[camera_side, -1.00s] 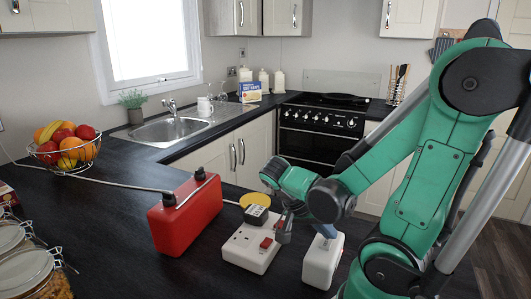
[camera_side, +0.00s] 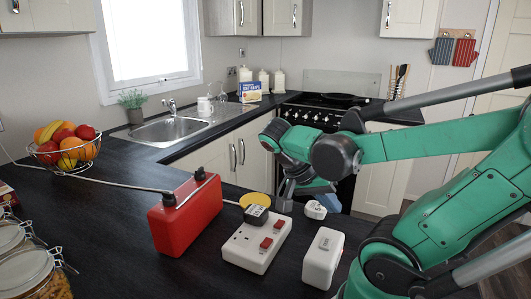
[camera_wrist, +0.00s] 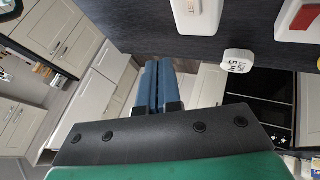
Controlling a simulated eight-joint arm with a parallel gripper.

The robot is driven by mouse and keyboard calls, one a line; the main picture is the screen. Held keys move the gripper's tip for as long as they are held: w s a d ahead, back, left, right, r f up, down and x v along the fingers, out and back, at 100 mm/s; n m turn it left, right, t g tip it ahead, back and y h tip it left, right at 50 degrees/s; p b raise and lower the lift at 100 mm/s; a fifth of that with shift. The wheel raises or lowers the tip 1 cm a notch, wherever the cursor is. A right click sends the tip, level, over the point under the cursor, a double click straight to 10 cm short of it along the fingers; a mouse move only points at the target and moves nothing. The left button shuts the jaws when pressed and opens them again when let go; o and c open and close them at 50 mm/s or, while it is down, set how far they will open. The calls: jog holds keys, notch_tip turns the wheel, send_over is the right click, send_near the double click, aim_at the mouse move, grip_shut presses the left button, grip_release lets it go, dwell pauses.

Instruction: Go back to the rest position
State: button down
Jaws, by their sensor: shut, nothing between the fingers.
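My gripper (camera_wrist: 151,68) has its two blue fingers together and empty in the wrist view. In the side view my gripper (camera_side: 307,187) is beyond the sockets, near the counter's far edge. My gripper is apart from all of these.
A red can-like box (camera_side: 186,215) with a grey cable stands left of the sockets. A fruit basket (camera_side: 66,152) and jars (camera_side: 28,272) are at the left. The sink (camera_side: 176,132) and cooker (camera_side: 318,130) are behind.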

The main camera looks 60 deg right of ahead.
jog(key=shift+r, duration=0.1)
jog(key=w+a+n+t+y, duration=0.4)
jog(key=w+a+n+t, duration=0.8)
jog(key=n, duration=0.7)
jog(key=w, duration=0.3)
jog(key=shift+w+a+f+t+y, duration=0.15)
jog(key=shift+f+t+y, duration=0.1)
jog(key=shift+t+y, duration=0.15)
